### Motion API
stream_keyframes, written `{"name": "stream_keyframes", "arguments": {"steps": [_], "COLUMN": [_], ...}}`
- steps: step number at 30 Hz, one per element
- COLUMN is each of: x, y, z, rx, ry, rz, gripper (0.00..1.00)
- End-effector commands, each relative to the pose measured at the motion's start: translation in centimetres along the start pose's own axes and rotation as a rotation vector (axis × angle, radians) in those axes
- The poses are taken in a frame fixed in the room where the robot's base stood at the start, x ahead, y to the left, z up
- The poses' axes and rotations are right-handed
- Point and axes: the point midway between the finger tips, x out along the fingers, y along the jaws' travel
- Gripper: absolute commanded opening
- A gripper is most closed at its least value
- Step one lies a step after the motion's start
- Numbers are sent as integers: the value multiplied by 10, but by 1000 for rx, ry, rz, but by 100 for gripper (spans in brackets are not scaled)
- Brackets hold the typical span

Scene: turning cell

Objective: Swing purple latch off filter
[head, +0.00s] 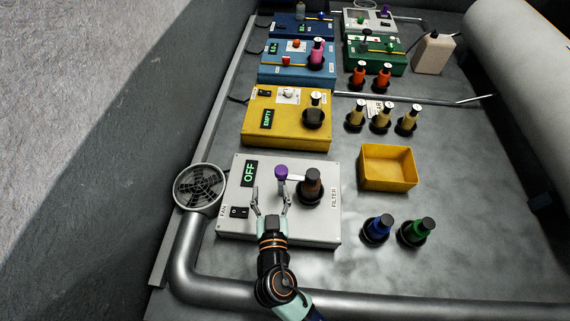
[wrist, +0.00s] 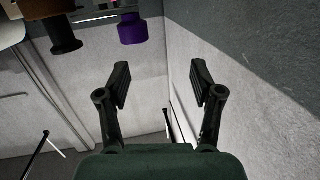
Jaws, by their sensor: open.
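The purple latch (head: 281,172) stands on the white panel (head: 240,225), with a pale bar running from it to the right toward the filter. The filter (head: 312,187) is a brown cylinder with a dark top in a black seat, beside the "FILTER" label. The brown filter (wrist: 35,12) is cut off at the top left.
The fan (head: 200,188) is left of the panel, whose display (head: 249,172) reads OFF above a rocker switch (head: 239,212). A yellow bin (head: 388,167) and blue (head: 378,229) and green (head: 416,232) cartridges stand to the right. A yellow panel (head: 287,117) lies behind. A pipe (head: 380,305) crosses the front.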

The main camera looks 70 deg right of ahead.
Motion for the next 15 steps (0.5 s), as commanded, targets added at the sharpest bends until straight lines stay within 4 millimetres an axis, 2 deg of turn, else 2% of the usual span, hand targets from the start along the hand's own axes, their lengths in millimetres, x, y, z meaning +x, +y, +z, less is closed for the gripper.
{"name": "stream_keyframes", "arguments": {"steps": [1,4,11,15], "x": [5,8,11,31], "y": [16,30,33,34], "z": [7,17,20,16], "rx": [-16,-31,-35,-32], "ry": [37,92,113,114], "rz": [20,20,11,14], "gripper": [66,66,66,66]}}
